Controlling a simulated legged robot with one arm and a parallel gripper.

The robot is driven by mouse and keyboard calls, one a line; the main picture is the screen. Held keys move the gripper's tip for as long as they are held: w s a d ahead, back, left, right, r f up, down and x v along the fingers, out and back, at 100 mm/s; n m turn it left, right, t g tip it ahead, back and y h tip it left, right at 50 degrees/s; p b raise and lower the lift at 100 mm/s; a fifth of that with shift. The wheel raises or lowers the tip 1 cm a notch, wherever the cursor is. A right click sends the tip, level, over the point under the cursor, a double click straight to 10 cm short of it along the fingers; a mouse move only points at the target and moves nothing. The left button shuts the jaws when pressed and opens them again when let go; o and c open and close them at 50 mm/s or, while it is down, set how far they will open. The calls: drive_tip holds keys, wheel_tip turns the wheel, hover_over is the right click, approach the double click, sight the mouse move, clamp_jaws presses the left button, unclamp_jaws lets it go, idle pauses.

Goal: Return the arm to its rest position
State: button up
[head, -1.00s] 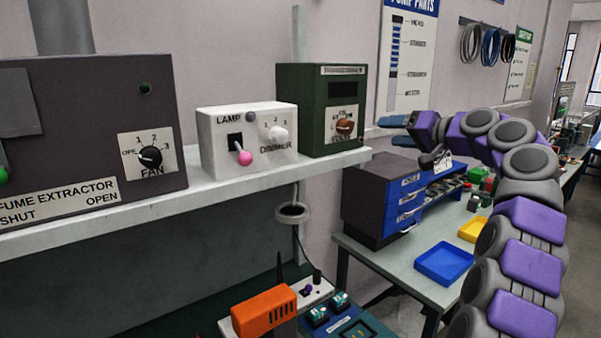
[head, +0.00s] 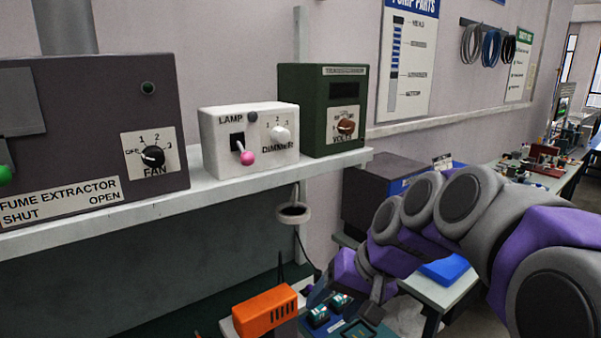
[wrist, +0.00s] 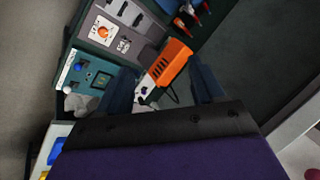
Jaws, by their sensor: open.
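My arm, purple and grey, reaches in from the right of the head view and bends down to the left. My gripper (head: 345,306) points downward, low in the picture, just right of the orange box (head: 265,310). In the wrist view its two dark blue fingers (wrist: 163,88) stand wide apart. Nothing is held between them; the orange box (wrist: 170,62) and a black cable show beyond the gap. The fingertips' exact height above the bench cannot be told.
A white shelf (head: 230,186) carries the fume extractor box (head: 90,110), the white lamp box (head: 230,160) and a green box (head: 318,100). A grey ring holder (head: 293,213) hangs below. A side bench holds a blue tray (head: 445,269), partly hidden by my arm.

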drive_tip(key=s+d+f+g+h, duration=0.1)
drive_tip(key=s+d+f, duration=0.1)
drive_tip(key=s+f, duration=0.3)
drive_tip(key=s+d+f+g+h, duration=0.1)
drive_tip(key=s+d+f+h, duration=0.1)
drive_tip(key=s, duration=1)
drive_tip(key=s+d+f+g+h, duration=0.2)
drive_tip(key=s+d+f, duration=0.2)
drive_tip(key=s+f, duration=0.3)
drive_tip(key=shift+s+f+n, duration=0.3)
drive_tip(key=shift+s, duration=0.9)
